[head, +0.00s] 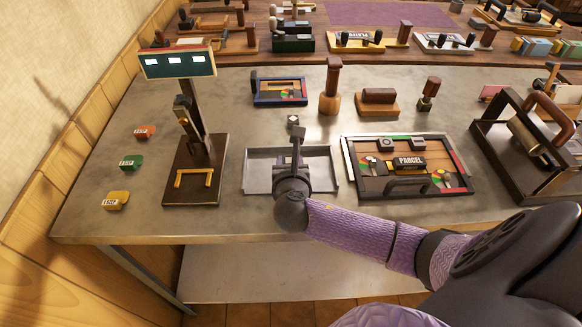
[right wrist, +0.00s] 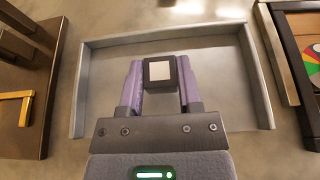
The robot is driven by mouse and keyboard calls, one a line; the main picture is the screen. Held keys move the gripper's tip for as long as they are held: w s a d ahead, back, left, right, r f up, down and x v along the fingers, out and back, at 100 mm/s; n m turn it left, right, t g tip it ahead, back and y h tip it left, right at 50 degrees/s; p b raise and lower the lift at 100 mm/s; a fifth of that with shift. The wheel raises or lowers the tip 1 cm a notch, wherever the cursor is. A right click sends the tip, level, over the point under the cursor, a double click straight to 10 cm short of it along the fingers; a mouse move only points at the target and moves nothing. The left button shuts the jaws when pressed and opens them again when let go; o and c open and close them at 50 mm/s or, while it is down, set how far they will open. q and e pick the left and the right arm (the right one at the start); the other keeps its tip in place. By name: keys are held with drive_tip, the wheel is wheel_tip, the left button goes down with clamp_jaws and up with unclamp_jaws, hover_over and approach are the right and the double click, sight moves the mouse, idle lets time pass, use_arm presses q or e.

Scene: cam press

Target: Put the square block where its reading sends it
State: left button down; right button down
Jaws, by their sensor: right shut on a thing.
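My right gripper (head: 296,133) is shut on a small dark square block with a pale top face (head: 293,121). In the right wrist view the block (right wrist: 160,71) sits between the two purple fingers of the gripper (right wrist: 161,85). The gripper is over the grey shallow tray (head: 262,163); the tray's bare floor also shows in the right wrist view (right wrist: 215,75). The height above the tray is hard to tell. A stand with a display (head: 178,63) is left of the tray, showing pale panels too small to read. My left gripper is not seen.
Red (head: 145,131), green (head: 131,162) and yellow (head: 116,200) labelled tags lie at the left. A parcel board (head: 452,165) is right of the tray. A wooden stamp (head: 331,90), a blue-framed board (head: 279,91) and a wooden block (head: 377,102) stand behind. A dark press (head: 508,150) is far right.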

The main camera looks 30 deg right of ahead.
drive_tip(key=shift+f, duration=0.75)
drive_tip(key=shift+r, duration=0.2)
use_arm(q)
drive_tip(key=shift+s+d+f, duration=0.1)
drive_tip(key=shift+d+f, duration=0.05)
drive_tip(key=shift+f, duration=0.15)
use_arm(e)
drive_tip(key=shift+f, duration=0.1)
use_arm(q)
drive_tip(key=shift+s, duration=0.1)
use_arm(e)
drive_tip(key=shift+c, duration=1.4)
unclamp_jaws()
drive_tip(key=p+v, duration=0.4)
drive_tip(key=v, duration=0.7)
drive_tip(key=shift+s+a+r+p, duration=0.1)
drive_tip(key=shift+s+r+p, duration=0.05)
drive_tip(key=shift+r+p, duration=0.15)
drive_tip(key=shift+s+a, duration=0.1)
drive_tip(key=shift+s, duration=0.15)
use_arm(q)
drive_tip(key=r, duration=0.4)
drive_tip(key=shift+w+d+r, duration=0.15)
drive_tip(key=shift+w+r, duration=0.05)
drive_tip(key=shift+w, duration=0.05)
